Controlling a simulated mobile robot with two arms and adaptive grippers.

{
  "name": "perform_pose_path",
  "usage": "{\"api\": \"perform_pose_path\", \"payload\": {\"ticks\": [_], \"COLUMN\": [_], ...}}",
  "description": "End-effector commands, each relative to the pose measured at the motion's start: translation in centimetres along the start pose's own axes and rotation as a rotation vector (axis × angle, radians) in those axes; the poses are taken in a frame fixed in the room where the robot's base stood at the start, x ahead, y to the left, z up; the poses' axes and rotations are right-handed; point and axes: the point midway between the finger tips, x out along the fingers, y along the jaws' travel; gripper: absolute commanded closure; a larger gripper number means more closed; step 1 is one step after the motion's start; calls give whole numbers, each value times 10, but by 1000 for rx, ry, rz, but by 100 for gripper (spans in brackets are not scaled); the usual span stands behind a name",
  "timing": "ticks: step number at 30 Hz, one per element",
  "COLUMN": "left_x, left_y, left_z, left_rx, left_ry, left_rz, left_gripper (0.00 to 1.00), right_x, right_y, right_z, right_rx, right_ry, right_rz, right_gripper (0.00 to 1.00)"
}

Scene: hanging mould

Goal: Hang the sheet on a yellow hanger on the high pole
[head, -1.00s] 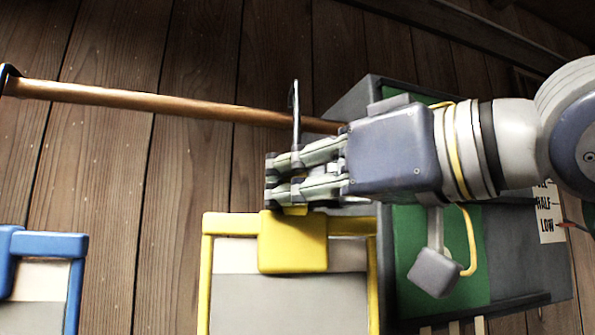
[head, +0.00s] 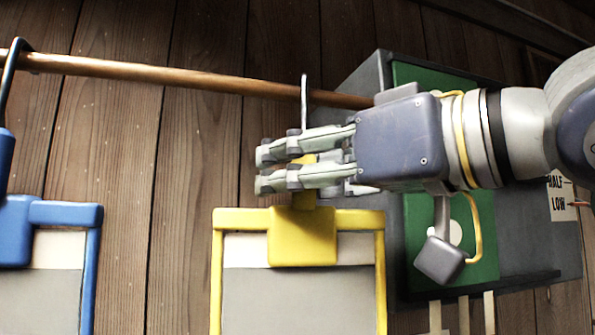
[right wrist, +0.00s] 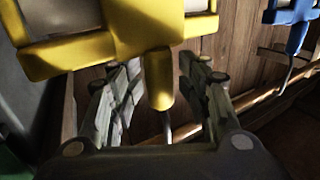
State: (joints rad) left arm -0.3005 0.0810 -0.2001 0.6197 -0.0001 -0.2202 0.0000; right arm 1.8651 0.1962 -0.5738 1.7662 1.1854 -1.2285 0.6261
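The sheet (head: 305,300) is grey with a pale top band and sits in a yellow frame below the yellow hanger (head: 303,240). My right gripper (head: 262,168) comes from the right, around the hanger's yellow neck. In the right wrist view the neck (right wrist: 159,85) is between the right gripper's fingers (right wrist: 157,72), with a gap visible on both sides, so they look open. The fingers partly hide the neck and lower hook. My left gripper is not in view.
A blue hanger (head: 14,235) with another grey sheet hangs from the pole at the left. A grey and green cabinet (head: 480,85) stands behind my right arm. Wood-plank wall backs the scene.

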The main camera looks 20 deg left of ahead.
Motion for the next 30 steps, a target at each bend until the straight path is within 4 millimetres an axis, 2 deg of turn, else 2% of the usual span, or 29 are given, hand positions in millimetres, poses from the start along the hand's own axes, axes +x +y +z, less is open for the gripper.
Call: {"api": "perform_pose_path", "payload": {"ticks": [6,10,21,25,30], "left_x": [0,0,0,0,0], "left_y": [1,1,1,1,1], "left_z": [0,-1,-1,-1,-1], "left_rx": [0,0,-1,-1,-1], "left_ry": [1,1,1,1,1], "left_rz": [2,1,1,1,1], "left_gripper": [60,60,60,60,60], "right_x": [-1,-12,-87,-107,-119], "right_y": [0,0,1,1,0], "right_z": [0,0,0,0,0], "right_rx": [0,-1,-1,0,0], "right_ry": [-1,1,3,1,0], "right_rz": [0,1,3,2,1], "right_gripper": [58,58,58,58,58]}}
